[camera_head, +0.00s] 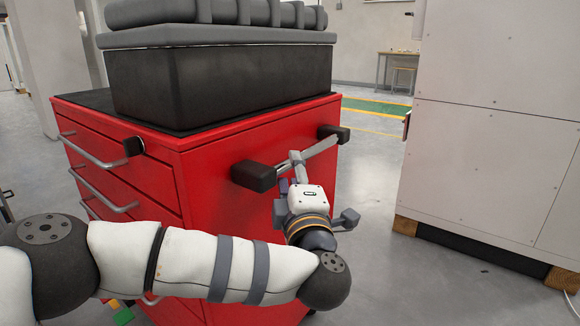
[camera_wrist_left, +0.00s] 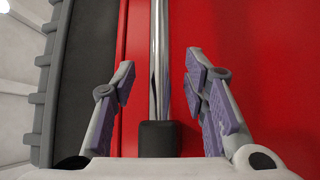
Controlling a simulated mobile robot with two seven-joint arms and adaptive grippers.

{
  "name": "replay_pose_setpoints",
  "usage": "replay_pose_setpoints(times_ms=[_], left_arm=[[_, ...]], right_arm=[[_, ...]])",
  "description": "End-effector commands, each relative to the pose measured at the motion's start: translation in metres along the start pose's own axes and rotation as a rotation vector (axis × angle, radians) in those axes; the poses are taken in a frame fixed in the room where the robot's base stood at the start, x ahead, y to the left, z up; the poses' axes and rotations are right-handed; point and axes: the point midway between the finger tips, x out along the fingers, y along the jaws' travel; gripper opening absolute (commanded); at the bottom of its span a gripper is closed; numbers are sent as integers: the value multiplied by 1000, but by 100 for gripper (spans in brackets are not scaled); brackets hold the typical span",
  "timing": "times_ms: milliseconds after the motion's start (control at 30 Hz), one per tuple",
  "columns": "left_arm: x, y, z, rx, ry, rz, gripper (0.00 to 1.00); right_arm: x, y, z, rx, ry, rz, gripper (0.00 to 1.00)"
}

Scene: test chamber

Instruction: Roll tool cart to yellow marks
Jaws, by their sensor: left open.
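The red tool cart (camera_head: 225,165) stands close in front of me, with drawers on its left face. A metal push handle (camera_head: 322,147) runs between two black brackets on its right side. My left gripper (camera_head: 296,164) is at this handle. In the left wrist view the open fingers (camera_wrist_left: 160,66) lie on either side of the handle bar (camera_wrist_left: 159,30), with gaps between pads and bar. Yellow lines (camera_head: 376,112) edge a green floor strip in the back; I cannot tell whether these are the task's marks. My right gripper is not in view.
A black case (camera_head: 220,85) with a grey lid and a grey roll lies on the cart. A large pale cabinet (camera_head: 490,130) on wooden blocks stands at the right. Grey floor (camera_head: 375,180) is clear between cart and cabinet. A small table (camera_head: 398,58) stands far back.

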Motion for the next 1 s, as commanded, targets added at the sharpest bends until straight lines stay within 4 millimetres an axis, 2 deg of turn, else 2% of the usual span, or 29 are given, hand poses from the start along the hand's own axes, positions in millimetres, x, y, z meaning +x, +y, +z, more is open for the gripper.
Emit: replay_pose_setpoints(times_ms=[100,200,333,533,567,700,733,1000], left_arm=[[24,-2,0,0,1,-1,40],[37,-2,1,0,-1,-1,40],[44,0,1,0,-3,0,40],[44,0,1,1,-4,0,40],[44,0,1,1,-4,0,36],[44,0,1,1,-4,0,4],[44,0,1,1,-4,0,0],[49,0,-4,2,-2,2,0]], right_arm=[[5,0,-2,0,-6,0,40],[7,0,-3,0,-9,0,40],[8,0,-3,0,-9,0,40],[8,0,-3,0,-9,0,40],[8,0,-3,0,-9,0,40],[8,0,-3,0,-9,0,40],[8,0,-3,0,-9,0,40],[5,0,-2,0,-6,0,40]])
